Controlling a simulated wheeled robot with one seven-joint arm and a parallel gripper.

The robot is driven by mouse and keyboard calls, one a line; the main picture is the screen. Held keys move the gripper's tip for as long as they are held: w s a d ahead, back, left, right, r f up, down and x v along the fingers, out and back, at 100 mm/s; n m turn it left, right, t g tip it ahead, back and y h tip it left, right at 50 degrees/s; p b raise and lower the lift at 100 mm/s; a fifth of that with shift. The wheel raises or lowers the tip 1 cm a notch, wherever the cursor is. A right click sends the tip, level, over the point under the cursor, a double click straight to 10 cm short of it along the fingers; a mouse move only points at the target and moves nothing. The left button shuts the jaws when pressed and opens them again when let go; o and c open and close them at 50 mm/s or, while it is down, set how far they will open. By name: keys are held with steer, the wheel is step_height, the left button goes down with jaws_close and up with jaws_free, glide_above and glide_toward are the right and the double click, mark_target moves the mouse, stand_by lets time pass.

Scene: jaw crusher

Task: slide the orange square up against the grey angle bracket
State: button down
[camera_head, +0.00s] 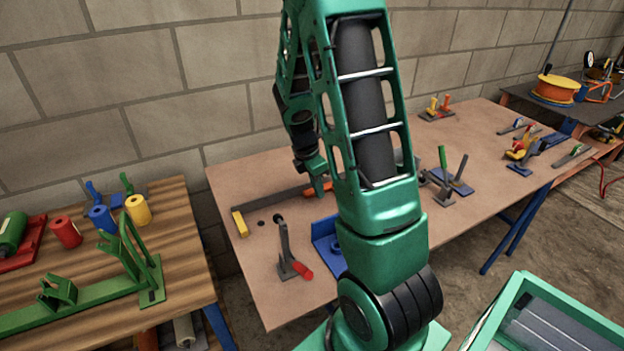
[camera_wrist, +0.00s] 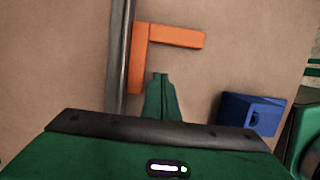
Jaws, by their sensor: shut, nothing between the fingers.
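The orange square (camera_wrist: 175,36) is a flat L-shape on the table. In the wrist view its long leg lies alongside a long grey bar, which I take as the grey angle bracket (camera_wrist: 118,50). The two look very close; I cannot tell if they touch all along. My gripper (camera_wrist: 160,76) is shut and empty, its tips inside the corner of the L, just right of the long leg. In the head view the bracket (camera_head: 275,201) runs across the table, and my gripper (camera_head: 319,191) is at the orange square (camera_head: 310,190), which it partly hides.
A yellow block (camera_head: 240,223) sits at the bracket's left end. A blue block (camera_wrist: 252,113) stands right of my gripper in the wrist view. Tools stand on the right part of the table (camera_head: 470,130).

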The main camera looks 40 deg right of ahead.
steer(key=shift+s+d+f, duration=0.15)
steer(key=shift+d+f, duration=0.05)
steer(key=shift+d, duration=0.5)
steer(key=shift+s+d+f, duration=0.15)
steer(key=shift+s+d, duration=0.05)
steer(key=shift+d, duration=0.45)
steer(key=shift+s+d+f, duration=0.15)
steer(key=shift+d+f, duration=0.05)
steer(key=shift+d, duration=0.5)
